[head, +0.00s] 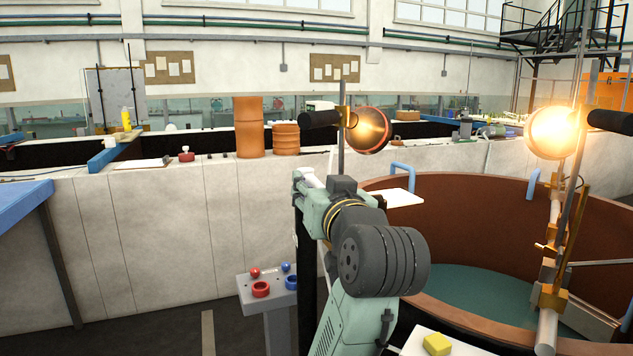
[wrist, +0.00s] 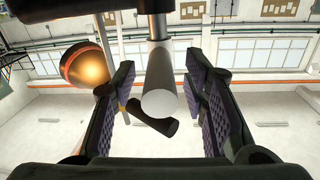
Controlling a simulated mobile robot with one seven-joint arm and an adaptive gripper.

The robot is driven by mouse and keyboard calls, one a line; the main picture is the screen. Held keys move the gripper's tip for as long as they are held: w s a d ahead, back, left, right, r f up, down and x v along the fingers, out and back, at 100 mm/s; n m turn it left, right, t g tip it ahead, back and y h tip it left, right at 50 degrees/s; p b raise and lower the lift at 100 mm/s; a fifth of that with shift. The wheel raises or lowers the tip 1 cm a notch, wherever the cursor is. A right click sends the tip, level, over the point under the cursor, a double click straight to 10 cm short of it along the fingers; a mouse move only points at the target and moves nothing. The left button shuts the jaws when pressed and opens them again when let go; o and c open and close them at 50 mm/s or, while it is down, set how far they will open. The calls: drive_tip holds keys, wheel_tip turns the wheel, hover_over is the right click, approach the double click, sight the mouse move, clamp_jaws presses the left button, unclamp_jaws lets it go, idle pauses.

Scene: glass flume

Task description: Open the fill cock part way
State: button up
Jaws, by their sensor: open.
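My gripper (wrist: 160,82) is open in the wrist view, with a dark ridged finger pad on each side. A pale grey cylinder (wrist: 160,100) with a round end shows between the fingers, and a gap is visible on both sides of it. I cannot tell whether this cylinder is part of the fill cock; no part is clearly marked as the cock. A black cylinder (wrist: 152,120) lies behind it, slanting. In the head view my arm hides the gripper's fingers and whatever is between them.
A copper ball (head: 368,130) with a black cylinder (head: 320,119) is on a rod above my arm. A brown round tank (head: 470,225) is at right. A pedestal (head: 268,285) with red and blue knobs stands left of my arm. A yellow block (head: 437,344) is in front.

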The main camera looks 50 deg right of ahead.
drive_tip(key=shift+d, duration=0.1)
drive_tip(key=shift+c, duration=0.2)
clamp_jaws()
idle(0.7)
